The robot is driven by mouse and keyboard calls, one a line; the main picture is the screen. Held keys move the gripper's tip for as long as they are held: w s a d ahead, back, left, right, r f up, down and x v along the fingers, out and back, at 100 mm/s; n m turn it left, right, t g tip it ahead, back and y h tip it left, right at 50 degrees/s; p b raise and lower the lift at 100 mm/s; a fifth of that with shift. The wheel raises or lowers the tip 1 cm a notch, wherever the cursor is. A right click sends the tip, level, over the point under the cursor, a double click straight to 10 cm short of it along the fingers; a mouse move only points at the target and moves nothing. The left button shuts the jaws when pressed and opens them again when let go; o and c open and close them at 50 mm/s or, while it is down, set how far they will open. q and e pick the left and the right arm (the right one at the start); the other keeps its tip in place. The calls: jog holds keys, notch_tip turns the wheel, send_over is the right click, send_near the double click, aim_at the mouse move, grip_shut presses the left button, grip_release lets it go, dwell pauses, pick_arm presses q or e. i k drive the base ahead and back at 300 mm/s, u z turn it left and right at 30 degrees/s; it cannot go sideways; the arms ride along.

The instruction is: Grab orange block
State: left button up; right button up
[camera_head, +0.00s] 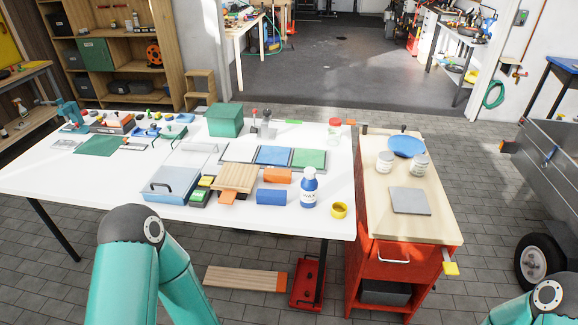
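An orange block (277,176) lies on the white table (120,180), right of the middle. It sits just behind a blue block (271,197) and close to the right of a slatted wooden piece (235,177). An orange end sticks out under that wooden piece. Neither of my grippers shows in the head view. Only teal links of my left arm at the lower left and of my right arm at the lower right corner are visible. Nothing covers the orange block from this view.
A blue and white bottle (309,188) and a yellow ring-shaped item (339,210) stand right of the blocks. A blue-grey lidded box (170,185) is to the left. A red cabinet with a wooden top (402,220) adjoins the table's right side. The table's front left is clear.

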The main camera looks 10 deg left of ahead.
aim_at(273, 175)
jog(key=u, duration=0.2)
jog(key=i, duration=1.2)
jog(key=u, duration=0.8)
jog(key=i, duration=0.4)
jog(key=u, duration=0.35)
jog(key=k, duration=0.85)
jog(key=u, duration=0.2)
jog(key=i, duration=0.7)
